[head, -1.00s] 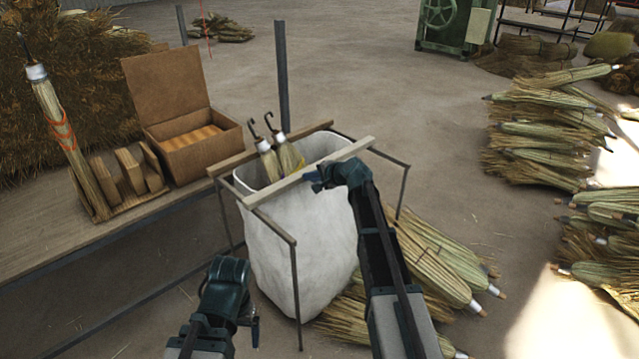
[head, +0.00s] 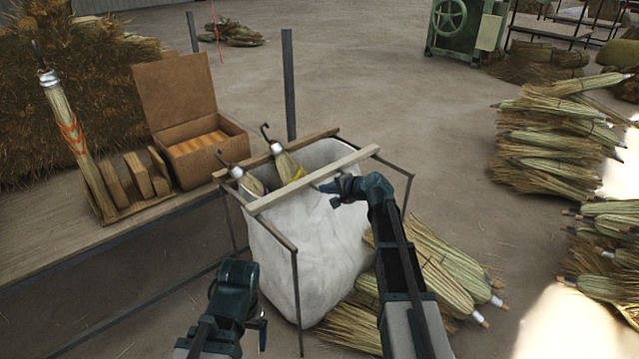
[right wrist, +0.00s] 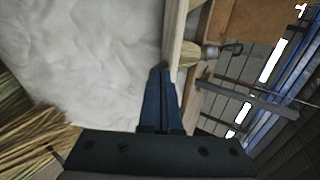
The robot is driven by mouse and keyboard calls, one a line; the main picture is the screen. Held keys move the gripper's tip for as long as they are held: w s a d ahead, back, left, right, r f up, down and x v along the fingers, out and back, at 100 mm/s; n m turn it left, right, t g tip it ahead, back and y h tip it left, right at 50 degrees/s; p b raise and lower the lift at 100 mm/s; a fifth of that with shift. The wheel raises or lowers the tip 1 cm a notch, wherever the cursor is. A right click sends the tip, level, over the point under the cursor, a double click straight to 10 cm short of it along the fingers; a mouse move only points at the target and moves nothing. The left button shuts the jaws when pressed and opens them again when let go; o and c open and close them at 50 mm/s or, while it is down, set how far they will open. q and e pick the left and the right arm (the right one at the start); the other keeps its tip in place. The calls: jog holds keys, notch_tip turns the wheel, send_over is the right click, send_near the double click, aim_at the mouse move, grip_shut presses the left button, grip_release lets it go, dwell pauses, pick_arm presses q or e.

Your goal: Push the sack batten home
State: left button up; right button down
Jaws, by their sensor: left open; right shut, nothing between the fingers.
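The pale sack batten (head: 290,188) lies across the front of the white sack's mouth, on the side rails of the metal frame. A second, browner batten (head: 318,138) runs along the far side. The white sack (head: 315,255) hangs below, with two hooked brooms (head: 287,163) in its mouth, the left one leaning left. My right gripper (head: 326,191) is shut and empty, its tips at the near side of the pale batten. In the right wrist view the shut fingers (right wrist: 160,72) end close beside the batten (right wrist: 175,35); contact is unclear. My left gripper (head: 262,328) is open and empty, low before the sack.
A grey post (head: 289,85) stands behind the sack. Brooms lie on the floor (head: 435,270) at its right; stacked bundles (head: 555,130) stand farther right.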

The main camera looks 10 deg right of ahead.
jog(key=p+v, duration=0.2)
jog(key=v, duration=0.5)
jog(key=shift+p, duration=0.3)
jog(key=shift+a, duration=0.1)
jog(key=s+a+r+n+g+p, duration=0.3)
jog(key=s+a+n+g+p, duration=0.15)
jog(key=s+a+p, duration=0.35)
jog(key=s+a+r+n+g+p, duration=0.3)
jog(key=s+a+n+p, duration=0.3)
jog(key=a, duration=0.3)
jog(key=s+a+r+n+g+h+p, duration=0.1)
jog(key=s+r+n+h+p, duration=0.1)
jog(key=s+p, duration=0.3)
jog(key=s+a+r+n+g+h+p, duration=0.1)
jog(key=s+r+h+p, duration=0.4)
jog(key=s, duration=0.7)
jog(key=n+g, duration=0.1)
jog(key=n, duration=0.1)
jog(key=shift+s+a+r+n, duration=0.25)
jog(key=shift+s+a+n, duration=0.05)
jog(key=shift+s+n, duration=0.1)
jog(key=shift+g, duration=0.25)
